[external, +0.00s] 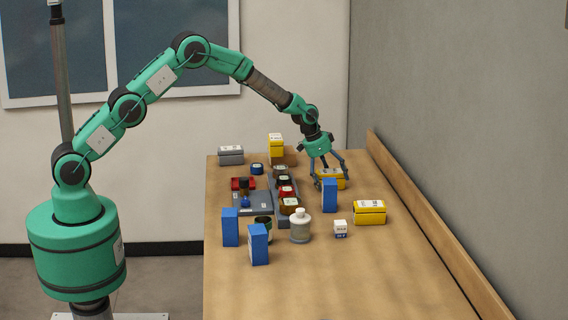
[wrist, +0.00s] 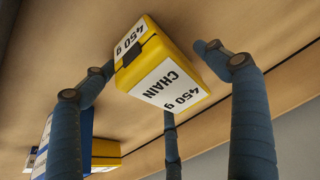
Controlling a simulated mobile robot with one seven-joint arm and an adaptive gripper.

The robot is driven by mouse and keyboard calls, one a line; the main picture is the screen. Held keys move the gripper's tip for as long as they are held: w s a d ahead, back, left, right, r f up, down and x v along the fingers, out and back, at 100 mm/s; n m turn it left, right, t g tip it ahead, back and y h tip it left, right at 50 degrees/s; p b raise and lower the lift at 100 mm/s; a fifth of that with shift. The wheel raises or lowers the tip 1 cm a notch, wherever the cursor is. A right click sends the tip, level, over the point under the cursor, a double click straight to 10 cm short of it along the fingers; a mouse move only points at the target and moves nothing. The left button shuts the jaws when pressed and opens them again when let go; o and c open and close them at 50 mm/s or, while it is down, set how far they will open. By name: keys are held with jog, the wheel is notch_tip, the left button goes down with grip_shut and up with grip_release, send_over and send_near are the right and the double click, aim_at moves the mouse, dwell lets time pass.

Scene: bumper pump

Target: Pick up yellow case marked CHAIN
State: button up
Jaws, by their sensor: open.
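The yellow case marked CHAIN (wrist: 164,75) lies on the wooden table in the wrist view, with white labels reading CHAIN and 450 g and a dark latch. In the external view the yellow case under my gripper (external: 331,179) is partly hidden by the fingers and a blue box. My gripper (wrist: 165,80) is open, with its dark blue fingers spread around the case. One finger is close to its left side, another stands apart on its right. I cannot tell whether any finger touches it.
A blue box (external: 330,196) stands just in front of the case. Another yellow case (external: 369,213) lies to the right, and a yellow box (external: 275,145) is at the back. A wooden ledge (external: 420,222) runs along the wall. The front of the table is clear.

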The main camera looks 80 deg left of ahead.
aim_at(332, 172)
dwell(0.3)
jog(key=c, duration=1.7)
jog(key=shift+o, duration=0.2)
jog(key=shift+r, duration=0.2)
notch_tip(332, 172, up, 10)
jog(key=shift+r+p, duration=0.1)
jog(key=shift+p, duration=1.05)
